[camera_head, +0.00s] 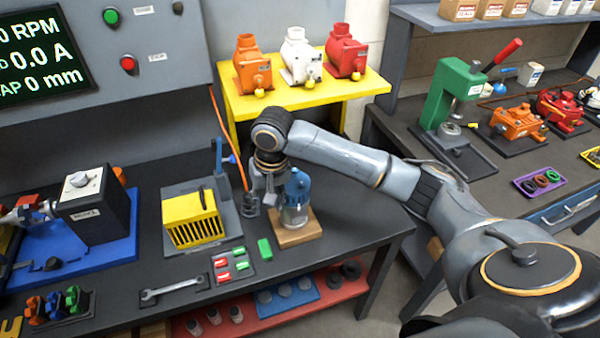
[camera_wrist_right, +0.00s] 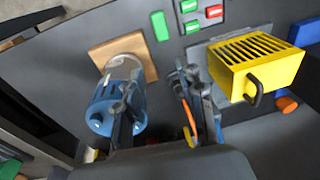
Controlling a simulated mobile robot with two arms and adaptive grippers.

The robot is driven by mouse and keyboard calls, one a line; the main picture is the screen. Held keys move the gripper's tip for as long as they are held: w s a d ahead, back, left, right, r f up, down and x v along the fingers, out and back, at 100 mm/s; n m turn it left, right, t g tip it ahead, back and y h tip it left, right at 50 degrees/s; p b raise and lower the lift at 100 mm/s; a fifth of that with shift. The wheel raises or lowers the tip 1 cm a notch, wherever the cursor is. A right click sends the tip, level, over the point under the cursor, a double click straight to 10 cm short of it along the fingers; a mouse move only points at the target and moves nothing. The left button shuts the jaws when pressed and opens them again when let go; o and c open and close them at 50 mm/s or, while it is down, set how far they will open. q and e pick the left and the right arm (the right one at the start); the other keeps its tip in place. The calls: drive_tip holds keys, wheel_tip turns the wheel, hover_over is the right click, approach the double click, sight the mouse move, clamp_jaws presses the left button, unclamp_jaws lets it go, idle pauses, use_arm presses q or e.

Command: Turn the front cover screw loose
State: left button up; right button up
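A motor with a blue top cover and a silver body (camera_head: 295,207) stands upright on a wooden block (camera_head: 297,236) on the dark bench. It also shows in the right wrist view (camera_wrist_right: 105,108), where a small pale round spot sits on the blue cover. I cannot tell whether this is the front cover screw. My right gripper (camera_head: 268,193) points down beside the motor, on its left in the head view. In the right wrist view its fingers (camera_wrist_right: 163,108) are spread, with one in front of the motor and nothing visibly held between them. My left gripper is not in view.
A yellow slotted box (camera_head: 194,218) stands left of the motor. A green block (camera_head: 264,249), a tray of red and green pieces (camera_head: 232,264) and a wrench (camera_head: 174,290) lie in front. A yellow shelf (camera_head: 300,98) with three motors stands behind.

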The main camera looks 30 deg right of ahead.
drive_tip(key=d+r+m+g+p, duration=0.1)
drive_tip(key=d+r+m, duration=0.2)
drive_tip(key=d+r, duration=0.35)
drive_tip(key=d+r+m, duration=0.2)
drive_tip(key=d+r, duration=0.2)
drive_tip(key=r, duration=0.5)
drive_tip(key=p, duration=0.4)
approach(302, 183)
drive_tip(key=shift+h, duration=0.4)
drive_tip(key=f, duration=0.8)
drive_tip(key=shift+a, duration=0.3)
